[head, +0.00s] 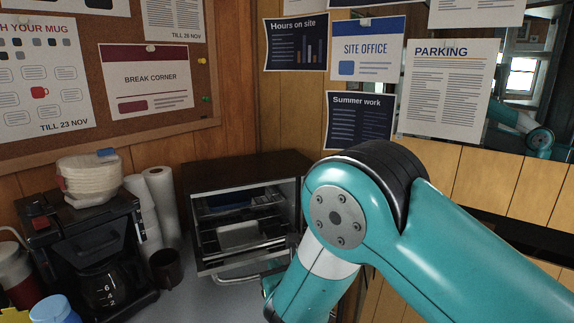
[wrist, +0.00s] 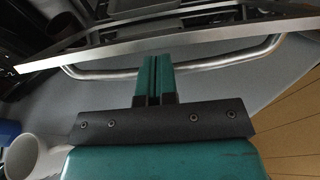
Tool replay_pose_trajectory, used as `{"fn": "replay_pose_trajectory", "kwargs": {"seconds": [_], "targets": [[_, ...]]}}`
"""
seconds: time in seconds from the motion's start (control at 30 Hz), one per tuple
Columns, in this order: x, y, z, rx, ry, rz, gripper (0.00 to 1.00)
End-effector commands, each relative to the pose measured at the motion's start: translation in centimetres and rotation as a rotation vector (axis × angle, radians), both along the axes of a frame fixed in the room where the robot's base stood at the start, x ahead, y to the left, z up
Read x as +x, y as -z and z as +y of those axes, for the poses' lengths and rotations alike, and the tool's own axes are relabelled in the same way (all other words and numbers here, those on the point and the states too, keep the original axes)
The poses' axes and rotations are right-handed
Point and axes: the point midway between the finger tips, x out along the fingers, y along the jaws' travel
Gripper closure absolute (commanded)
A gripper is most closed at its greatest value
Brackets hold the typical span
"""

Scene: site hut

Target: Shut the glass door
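The toaster oven (head: 246,170) stands on the counter against the wood wall, with its racks in view. Its glass door looks folded down at the front, seen nearly edge-on. The door's metal edge (head: 240,262) and bar handle (head: 238,280) show low in the head view. In the wrist view the door edge (wrist: 100,56) runs across the top, with the curved handle (wrist: 220,67) below it. My gripper (wrist: 154,60) has its two teal fingers together, overlapping the handle in the picture. I cannot tell whether they touch it. In the head view my arm hides the fingers.
A white cup (wrist: 38,155) is at lower left in the wrist view. Bare counter (head: 195,302) lies in front of the oven.

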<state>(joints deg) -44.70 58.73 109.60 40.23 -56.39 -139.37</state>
Motion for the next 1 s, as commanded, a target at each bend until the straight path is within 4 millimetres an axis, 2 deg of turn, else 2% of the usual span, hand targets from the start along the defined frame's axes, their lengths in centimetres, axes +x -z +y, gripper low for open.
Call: {"fn": "replay_pose_trajectory", "kwargs": {"seconds": [0.33,1.0], "targets": [[0.6,-0.8,0.1,0.004,0.007,0.01,1.0],[2.4,-3.9,1.0,-0.001,0.004,0.012,1.0]]}}
